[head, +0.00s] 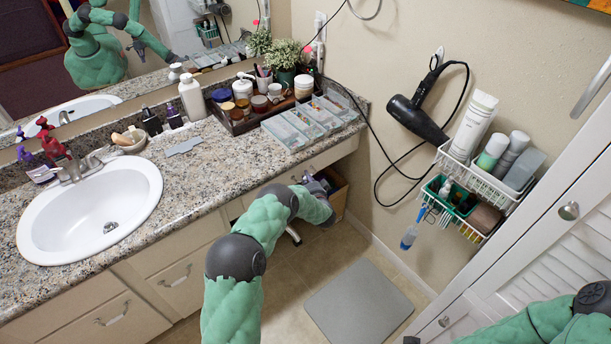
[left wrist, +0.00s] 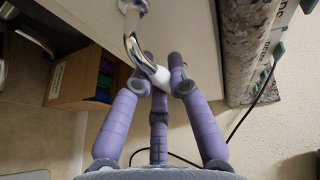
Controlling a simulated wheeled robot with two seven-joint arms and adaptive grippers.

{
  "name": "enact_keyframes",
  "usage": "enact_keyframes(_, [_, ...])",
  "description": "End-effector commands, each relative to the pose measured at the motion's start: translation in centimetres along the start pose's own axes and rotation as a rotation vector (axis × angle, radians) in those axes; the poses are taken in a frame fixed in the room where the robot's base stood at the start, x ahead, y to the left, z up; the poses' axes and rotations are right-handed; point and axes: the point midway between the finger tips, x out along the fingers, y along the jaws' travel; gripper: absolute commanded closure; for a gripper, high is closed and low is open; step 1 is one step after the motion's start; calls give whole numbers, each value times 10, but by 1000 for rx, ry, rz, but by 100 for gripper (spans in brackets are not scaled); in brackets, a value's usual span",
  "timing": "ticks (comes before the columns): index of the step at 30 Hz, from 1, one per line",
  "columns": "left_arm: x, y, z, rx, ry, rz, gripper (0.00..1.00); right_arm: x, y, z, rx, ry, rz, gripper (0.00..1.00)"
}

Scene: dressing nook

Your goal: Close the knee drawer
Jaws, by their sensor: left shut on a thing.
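The knee drawer's cream front (head: 345,150) lies under the granite counter edge, partly hidden by my left arm in the head view. In the left wrist view the drawer front (left wrist: 193,45) sits close beside the granite edge; I cannot tell how far it stands out. Its curved chrome handle (left wrist: 132,35) comes down between my fingers. My left gripper (left wrist: 160,80) has its purple fingers closed around the handle's end. In the head view my left gripper (head: 318,186) is small and partly hidden at the counter's underside. My right arm shows at the lower right, its gripper out of view.
A brown open box (head: 338,190) with items in it stands below the counter; it also shows in the left wrist view (left wrist: 80,80). A grey mat (head: 358,305) lies on the floor. A wire rack (head: 490,180) and hair dryer (head: 415,120) hang on the wall. A louvered door (head: 560,245) stands right.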

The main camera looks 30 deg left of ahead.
Motion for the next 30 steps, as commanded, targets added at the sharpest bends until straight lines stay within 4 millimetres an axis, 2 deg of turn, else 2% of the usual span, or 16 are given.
enact_keyframes(5, [4,-4,3,-6,-7,-7,100,1,0,0,1,0,0,100])
enact_keyframes(6, [4,-4,3,-6,-7,-8,72,1,0,0,1,0,0,100])
enact_keyframes(8, [4,-4,3,-6,-7,-8,58,1,0,0,1,0,0,100])
enact_keyframes(22, [-2,-3,2,-5,-7,-6,58,1,0,0,1,1,0,100])
enact_keyframes(26, [-19,-3,2,-4,-5,-4,58,1,0,0,1,0,0,100])
enact_keyframes(30, [-47,-3,1,-3,-3,-3,58,1,0,0,1,0,0,100])
